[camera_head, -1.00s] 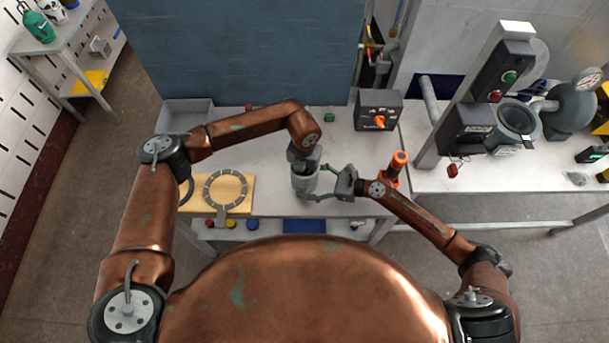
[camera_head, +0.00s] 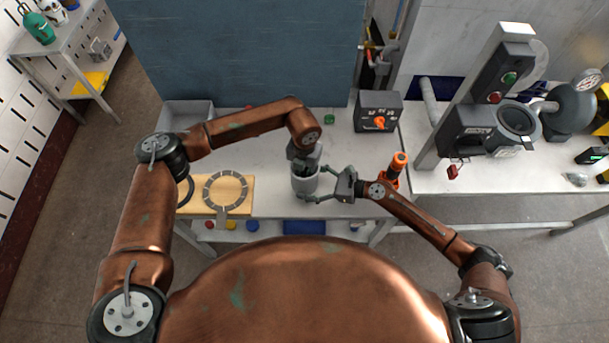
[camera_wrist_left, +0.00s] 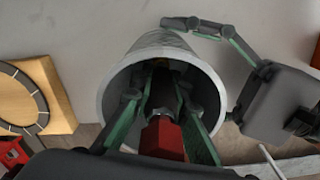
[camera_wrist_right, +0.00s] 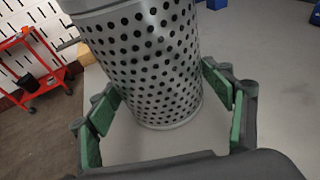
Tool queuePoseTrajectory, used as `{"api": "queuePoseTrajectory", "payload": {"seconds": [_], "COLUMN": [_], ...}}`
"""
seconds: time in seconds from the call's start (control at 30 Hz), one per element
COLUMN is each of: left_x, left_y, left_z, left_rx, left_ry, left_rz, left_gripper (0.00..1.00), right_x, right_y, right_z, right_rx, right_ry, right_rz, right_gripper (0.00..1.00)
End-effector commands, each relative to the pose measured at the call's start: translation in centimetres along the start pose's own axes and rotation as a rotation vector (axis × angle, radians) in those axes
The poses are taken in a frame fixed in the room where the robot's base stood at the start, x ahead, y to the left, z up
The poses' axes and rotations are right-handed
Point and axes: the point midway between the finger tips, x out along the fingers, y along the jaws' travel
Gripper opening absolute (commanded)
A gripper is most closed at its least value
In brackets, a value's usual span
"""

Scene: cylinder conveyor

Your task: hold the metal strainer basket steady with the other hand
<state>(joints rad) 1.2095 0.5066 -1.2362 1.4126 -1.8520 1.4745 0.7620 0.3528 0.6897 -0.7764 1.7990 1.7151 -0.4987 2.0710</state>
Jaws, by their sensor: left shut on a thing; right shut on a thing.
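The metal strainer basket (camera_head: 305,184) is a grey cylinder standing upright on the workbench. Its perforated wall (camera_wrist_right: 150,60) fills the middle of the right wrist view. My right gripper (camera_head: 316,184) reaches in from the right and is shut on the basket, one finger on each side of the wall. My left gripper (camera_wrist_left: 163,105) points down into the basket's open mouth, its fingers inside the rim (camera_wrist_left: 108,98). It is shut on a red piece (camera_wrist_left: 162,138), partly hidden by the fingers. The basket's floor is hidden.
A wooden board with a dark ring (camera_head: 246,196) lies left of the basket. A grey tray (camera_head: 187,114) is at the back left. A green button (camera_head: 329,118) is behind.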

Motion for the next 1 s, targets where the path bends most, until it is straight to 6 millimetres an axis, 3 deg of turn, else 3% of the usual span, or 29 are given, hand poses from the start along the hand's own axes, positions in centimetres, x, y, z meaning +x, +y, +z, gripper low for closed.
{"api": "queuePoseTrajectory", "payload": {"seconds": [1.0], "left_x": [-2.7], "left_y": [0.0], "left_z": [0.0], "left_rx": [0.001], "left_ry": [0.0], "left_rz": [0.0], "left_gripper": [0.0], "right_x": [0.0], "right_y": [0.0], "right_z": [-0.2], "right_rx": [0.002], "right_ry": [0.002], "right_rz": [0.0], "right_gripper": [0.45]}}
